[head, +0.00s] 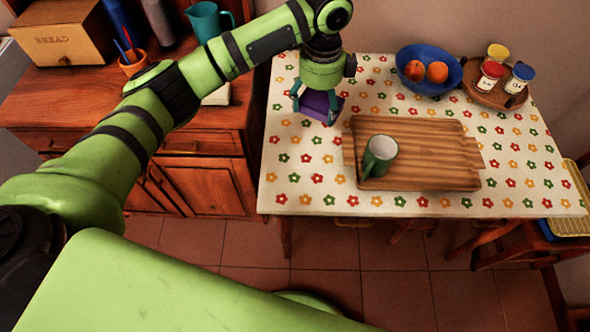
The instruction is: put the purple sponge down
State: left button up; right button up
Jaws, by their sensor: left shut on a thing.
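The purple sponge (318,105) is at the left part of the table (300,190), which has a flowered cloth. My left gripper (316,107) points down over it and is shut on it, one finger on each side. I cannot tell whether the sponge touches the cloth or hangs a little above it. My right gripper is not in view.
A wooden tray (440,150) with a green mug (378,158) lies just right of the sponge. A blue bowl (428,60) of fruit and several jars on a round board (495,98) stand at the back right. The cloth's front left is clear. A wooden cabinet (200,120) stands at left.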

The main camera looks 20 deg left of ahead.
pick_arm(q)
jog(key=w+d+f+m+b, duration=0.2)
jog(key=d+f+m, duration=0.2)
jog(key=f+m, duration=0.45)
jog(key=m+p, duration=0.4)
send_over(290, 169)
notch_tip(290, 169, down, 6)
jog(key=shift+w+d+r, duration=0.1)
jog(key=shift+w+d, duration=0.05)
jog(key=shift+f, duration=0.55)
notch_tip(290, 169, down, 3)
jog(key=shift+f+p, duration=0.1)
jog(key=shift+p, duration=0.3)
jog(key=shift+f, duration=0.2)
